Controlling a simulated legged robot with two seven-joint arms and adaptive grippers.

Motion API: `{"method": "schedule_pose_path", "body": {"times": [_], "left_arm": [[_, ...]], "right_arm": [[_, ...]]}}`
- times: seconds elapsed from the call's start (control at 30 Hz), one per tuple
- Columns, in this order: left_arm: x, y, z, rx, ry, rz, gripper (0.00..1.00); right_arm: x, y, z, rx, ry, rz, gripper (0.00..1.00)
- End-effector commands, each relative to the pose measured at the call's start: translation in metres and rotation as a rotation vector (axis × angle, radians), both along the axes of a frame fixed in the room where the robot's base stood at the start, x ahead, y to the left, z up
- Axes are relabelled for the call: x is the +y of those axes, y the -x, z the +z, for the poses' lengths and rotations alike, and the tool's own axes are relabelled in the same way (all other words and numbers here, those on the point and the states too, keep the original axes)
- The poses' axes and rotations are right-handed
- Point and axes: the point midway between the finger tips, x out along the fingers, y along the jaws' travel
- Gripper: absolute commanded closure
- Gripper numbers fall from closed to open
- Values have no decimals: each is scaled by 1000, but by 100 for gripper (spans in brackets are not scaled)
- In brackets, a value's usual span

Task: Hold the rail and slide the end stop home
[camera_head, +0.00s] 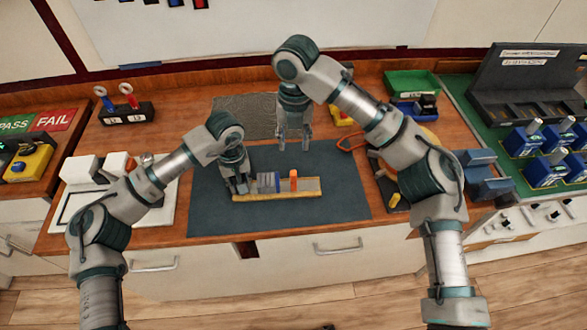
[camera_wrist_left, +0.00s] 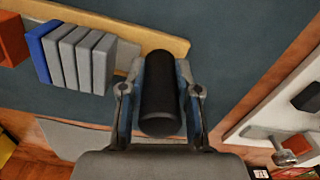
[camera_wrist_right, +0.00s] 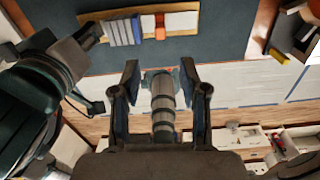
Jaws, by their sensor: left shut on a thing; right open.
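The rail (camera_head: 306,187) is a pale strip on a yellow-edged base, lying on the dark mat. Several grey breakers (camera_head: 265,182) and a blue one (camera_wrist_left: 43,52) stand side by side on it. The orange end stop (camera_head: 294,180) stands upright to their right, with a small gap; it also shows in the right wrist view (camera_wrist_right: 160,26). My left gripper (camera_head: 238,186) is at the rail's left end, shut on a black cylinder (camera_wrist_left: 160,95) there. My right gripper (camera_head: 293,142) is open and empty, raised clear of the rail; it also shows in its wrist view (camera_wrist_right: 162,85).
The dark mat (camera_head: 340,205) is bare around the rail. A stand with red and blue tools (camera_head: 126,112) is at the back left. A green bin (camera_head: 410,84) is at the back right. Blue devices (camera_head: 522,140) stand on the green surface at right.

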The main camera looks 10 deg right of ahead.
Motion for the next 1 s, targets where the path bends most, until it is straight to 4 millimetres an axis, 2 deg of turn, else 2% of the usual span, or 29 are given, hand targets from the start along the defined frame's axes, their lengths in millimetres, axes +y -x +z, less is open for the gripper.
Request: {"method": "schedule_pose_path", "body": {"times": [0.17, 0.5, 0.7, 0.83, 1.0], "left_arm": [[0, 0, 1, -1, 1, 0, 100], [0, 0, 1, -1, 1, 0, 100], [0, 0, 1, -1, 1, 0, 100], [0, 0, 1, -1, 2, 0, 100], [0, 0, 1, -1, 2, 0, 100]], "right_arm": [[1, 0, -9, 1, 15, 55, 56], [0, 0, -76, 1, 15, 52, 56], [0, 0, -107, 0, 13, 50, 56], [0, 0, -117, 0, 12, 49, 56], [0, 0, -120, -1, 12, 50, 56]]}}
